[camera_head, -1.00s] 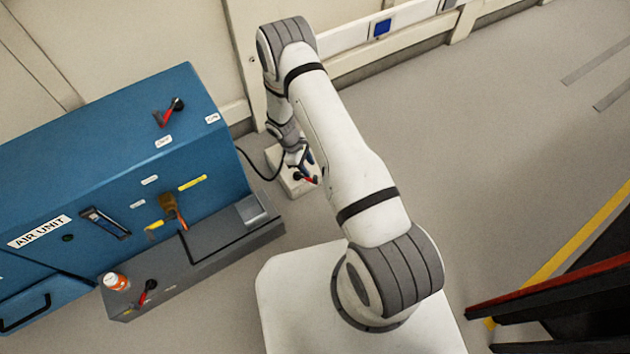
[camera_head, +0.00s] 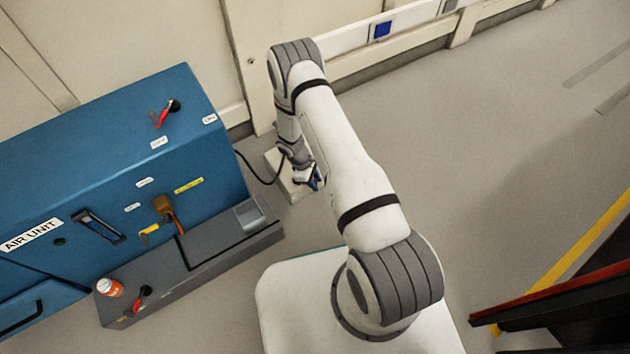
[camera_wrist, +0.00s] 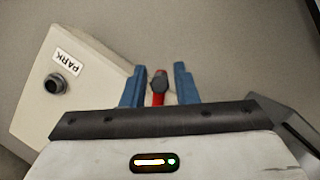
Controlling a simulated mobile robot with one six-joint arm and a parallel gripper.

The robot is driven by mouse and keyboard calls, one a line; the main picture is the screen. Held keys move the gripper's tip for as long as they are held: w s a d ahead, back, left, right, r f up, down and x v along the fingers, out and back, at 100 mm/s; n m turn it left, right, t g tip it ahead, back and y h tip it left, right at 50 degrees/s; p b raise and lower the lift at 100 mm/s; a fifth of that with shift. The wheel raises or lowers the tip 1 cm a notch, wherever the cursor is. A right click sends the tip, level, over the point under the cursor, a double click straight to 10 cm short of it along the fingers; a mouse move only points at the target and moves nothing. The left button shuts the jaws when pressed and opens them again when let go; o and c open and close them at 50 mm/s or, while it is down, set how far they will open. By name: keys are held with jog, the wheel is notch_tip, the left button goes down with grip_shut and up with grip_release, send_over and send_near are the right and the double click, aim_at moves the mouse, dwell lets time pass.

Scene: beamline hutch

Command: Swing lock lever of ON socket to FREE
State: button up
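My gripper (camera_wrist: 159,85) has its two blue fingers apart. Between them shows a red lever piece (camera_wrist: 158,98) with a dark round end. Gaps show on both sides of it, and what it is fixed to cannot be told. In the head view my gripper (camera_head: 314,180) is low beside a pale block (camera_head: 299,190), right of the blue air unit (camera_head: 120,140), and the red piece is hidden. A red lever with a black hub (camera_head: 163,114) sits on the unit's upper face between small white labels. Their text is too small to read surely, so I cannot tell which socket is ON.
The pale block carries a PARK label (camera_wrist: 68,62) and a dark round fitting (camera_wrist: 56,84). A black cable (camera_head: 262,180) runs beside it. A grey ledge (camera_head: 215,262) holds an orange-white can (camera_head: 110,287) and another red lever (camera_head: 140,297). Open floor (camera_head: 480,150) lies right.

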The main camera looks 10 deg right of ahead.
grip_shut()
jog(key=shift+w+d+n+t+h+b, duration=0.15)
jog(key=shift+w+d+n+t+b, duration=0.2)
jog(key=shift+n, duration=0.5)
jog(key=shift+w+d+n+t+h+b, duration=0.15)
jog(key=shift+w+d+n+t, duration=0.15)
jog(key=shift+w+n, duration=0.4)
jog(key=shift+s, duration=0.15)
jog(key=shift+o, duration=1.4)
grip_release()
jog(key=p+v, duration=0.3)
jog(key=v, duration=0.4)
jog(key=shift+r, duration=0.35)
jog(key=shift+a, duration=0.1)
